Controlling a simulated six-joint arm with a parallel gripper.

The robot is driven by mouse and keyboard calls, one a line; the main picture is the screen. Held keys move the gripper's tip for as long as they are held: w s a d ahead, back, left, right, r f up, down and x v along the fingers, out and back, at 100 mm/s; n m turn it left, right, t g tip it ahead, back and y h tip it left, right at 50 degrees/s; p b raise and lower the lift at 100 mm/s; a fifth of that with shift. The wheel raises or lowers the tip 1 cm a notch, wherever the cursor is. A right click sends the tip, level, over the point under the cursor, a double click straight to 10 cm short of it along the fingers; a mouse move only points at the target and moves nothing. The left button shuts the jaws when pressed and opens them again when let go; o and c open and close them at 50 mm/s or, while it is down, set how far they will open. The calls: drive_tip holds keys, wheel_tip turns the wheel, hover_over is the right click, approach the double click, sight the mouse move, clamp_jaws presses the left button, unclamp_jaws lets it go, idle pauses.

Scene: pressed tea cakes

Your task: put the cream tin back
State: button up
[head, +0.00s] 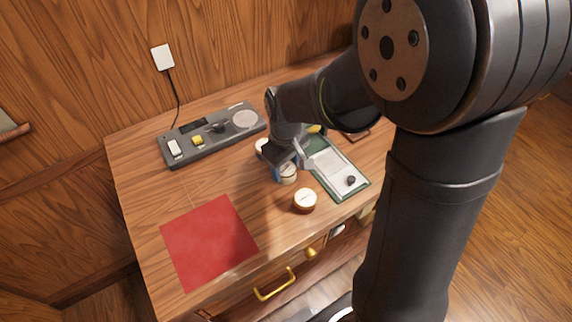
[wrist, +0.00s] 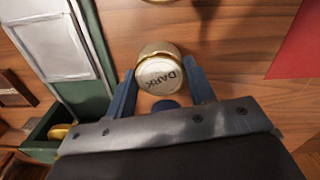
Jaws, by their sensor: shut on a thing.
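My gripper (head: 285,164) is shut on a small round cream-coloured tin (head: 288,175) over the middle of the desk. In the wrist view the tin (wrist: 158,73) sits between the blue fingers (wrist: 161,85), with gold sides and the word DARK on its pale top. The fingers and wrist hide part of it in the head view. I cannot tell whether it touches the desk. A second cream-topped tin (head: 305,200) with a gold-brown side stands near the front edge. A third pale tin (head: 261,147) shows partly behind my gripper.
A green tray (head: 362,186) with a pale panel and small dark knob lies right of my gripper. A grey device panel (head: 205,140) is at the back. A red cloth (head: 208,240) lies at the front left. Bare wood separates cloth and tins.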

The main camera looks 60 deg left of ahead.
sight(286, 168)
drive_tip(key=shift+f, duration=0.15)
drive_tip(key=o, duration=1.1)
wheel_tip(286, 168, up, 12)
drive_tip(key=shift+r, duration=0.15)
